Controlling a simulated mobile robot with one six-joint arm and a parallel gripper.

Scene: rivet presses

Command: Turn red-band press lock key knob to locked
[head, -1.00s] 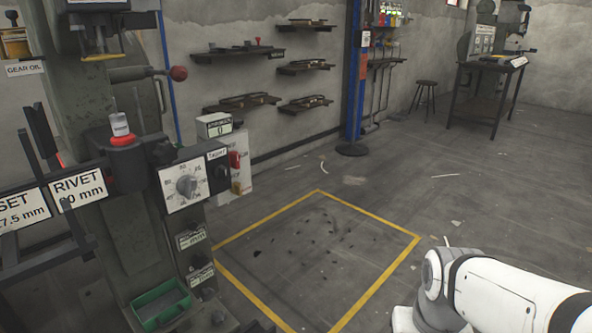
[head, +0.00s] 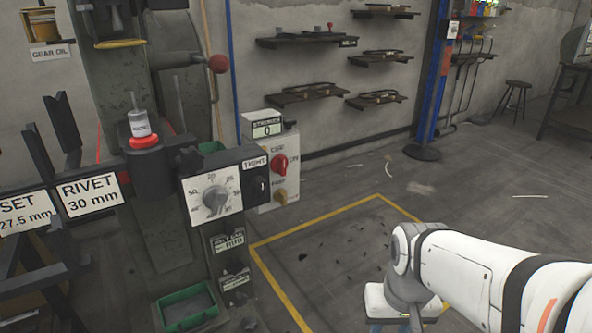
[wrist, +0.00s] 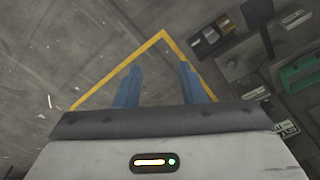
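The press (head: 160,220) stands at the left in the head view, with a red band (head: 145,142) under a small white cylinder. Its front box carries a large grey dial (head: 215,198) with a number scale. Beside the dial is a small black knob (head: 261,186) under a label that seems to read TIGHT; I cannot tell its setting or whether it is the lock key knob. My gripper is at the lower right in the head view, well apart from the press. In the wrist view my gripper (wrist: 160,82) has two blue fingers spread apart with nothing between them.
A grey box (head: 268,160) with a red and a yellow knob stands behind the dial box. A green tray (head: 188,308) sits low on the press. A red-ball lever (head: 218,64) sticks out above. The yellow-outlined floor (head: 330,250) is open. Shelves line the wall.

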